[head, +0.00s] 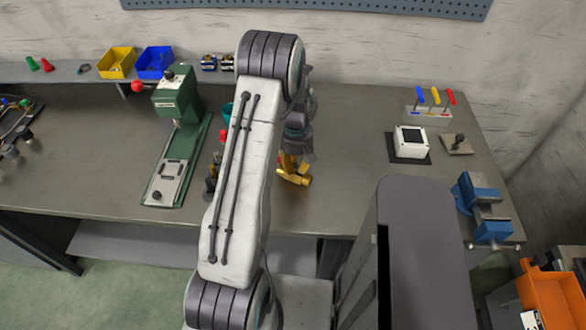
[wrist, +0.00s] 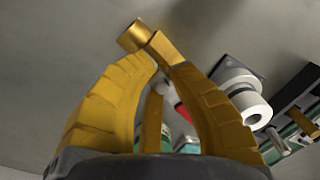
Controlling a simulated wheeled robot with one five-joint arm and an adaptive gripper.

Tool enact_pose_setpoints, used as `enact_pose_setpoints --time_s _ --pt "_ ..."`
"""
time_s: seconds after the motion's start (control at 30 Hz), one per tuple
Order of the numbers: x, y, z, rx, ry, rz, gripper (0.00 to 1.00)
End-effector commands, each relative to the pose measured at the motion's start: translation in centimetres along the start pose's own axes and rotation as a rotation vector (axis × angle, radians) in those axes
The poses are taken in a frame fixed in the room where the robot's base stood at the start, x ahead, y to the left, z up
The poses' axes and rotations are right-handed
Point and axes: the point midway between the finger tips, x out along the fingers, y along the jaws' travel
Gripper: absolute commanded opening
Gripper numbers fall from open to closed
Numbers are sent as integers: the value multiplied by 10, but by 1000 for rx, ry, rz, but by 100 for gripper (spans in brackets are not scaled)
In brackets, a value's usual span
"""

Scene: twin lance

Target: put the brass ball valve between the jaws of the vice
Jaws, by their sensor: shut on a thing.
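My gripper (head: 288,163) hangs over the middle of the bench, partly behind my arm in the head view. In the wrist view its two yellow fingers (wrist: 150,62) close together at the tips, on the brass ball valve. The brass valve (head: 298,180) shows below the fingertips in the head view. In the wrist view its round brass end (wrist: 133,36) sticks out past the tips; the fingers hide part of it. Whether it touches the bench is unclear. The blue vice (head: 482,207) is at the bench's right front corner, well to the right of my gripper. Its jaw gap is hard to make out.
A green press (head: 178,110) stands left of my arm. A white box (head: 411,141) on a dark mat and a rack of coloured-handled tools (head: 430,108) stand between gripper and vice, farther back. The front bench strip is clear. An orange crate (head: 552,298) is below right.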

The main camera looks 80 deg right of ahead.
Motion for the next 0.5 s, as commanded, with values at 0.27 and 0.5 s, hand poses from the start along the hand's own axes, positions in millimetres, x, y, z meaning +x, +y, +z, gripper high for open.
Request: enact_pose_setpoints --time_s 0.27,0.5 --pt "3 2 0 3 2 3 0" --pt "5 1 0 3 1 1 24"
